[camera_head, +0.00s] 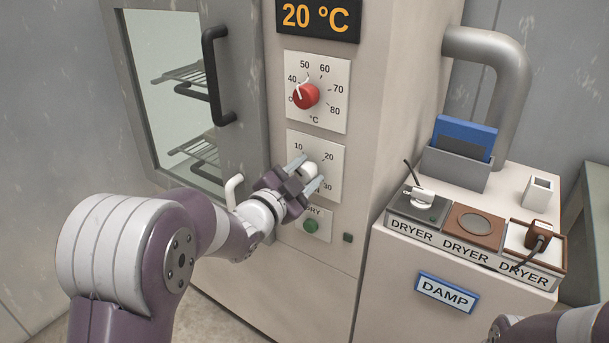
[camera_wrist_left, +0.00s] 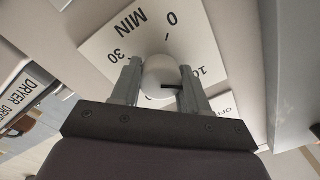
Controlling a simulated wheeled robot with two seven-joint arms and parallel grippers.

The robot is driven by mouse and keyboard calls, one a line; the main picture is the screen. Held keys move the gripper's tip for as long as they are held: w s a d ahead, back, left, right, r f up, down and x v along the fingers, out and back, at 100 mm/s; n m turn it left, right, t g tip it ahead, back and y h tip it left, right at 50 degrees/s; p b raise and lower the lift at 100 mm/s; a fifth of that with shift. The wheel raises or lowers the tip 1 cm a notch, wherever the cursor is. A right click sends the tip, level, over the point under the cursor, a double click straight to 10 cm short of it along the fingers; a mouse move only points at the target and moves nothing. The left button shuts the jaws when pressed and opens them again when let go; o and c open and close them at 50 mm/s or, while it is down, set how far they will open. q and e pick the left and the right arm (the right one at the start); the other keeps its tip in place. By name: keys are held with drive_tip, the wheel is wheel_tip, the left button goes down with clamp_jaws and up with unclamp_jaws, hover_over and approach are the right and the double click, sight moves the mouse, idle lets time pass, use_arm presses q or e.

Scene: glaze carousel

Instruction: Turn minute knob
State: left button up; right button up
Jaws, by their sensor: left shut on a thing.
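The minute knob (camera_head: 310,170) is a white round knob on a pale dial plate (camera_head: 332,150) marked 10, 20 and 30, on the front of the cabinet. My left gripper (camera_head: 311,171) is shut on it, with one finger on each side. In the left wrist view the white knob (camera_wrist_left: 160,74) sits between the two fingers of the gripper (camera_wrist_left: 161,80). A short black mark on the knob points to the right of that view, towards the side with the 10. The 0, 30 and MIN markings show; the 20 is hidden there.
Above is a red temperature knob (camera_head: 305,96) and a display (camera_head: 317,17) reading 20 °C. Below is a green button (camera_head: 310,226). The cabinet door's dark handle (camera_head: 215,75) stands out at left. A unit with several DRYER slots (camera_head: 466,249) stands at right.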

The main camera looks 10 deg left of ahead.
use_arm(q)
drive_tip(key=shift+m, duration=0.3)
idle(2.6)
drive_tip(key=o, duration=1)
drive_tip(key=shift+o, duration=0.2)
drive_tip(key=p+v, duration=0.1)
drive_tip(key=v, duration=1.1)
drive_tip(key=shift+s, duration=0.4)
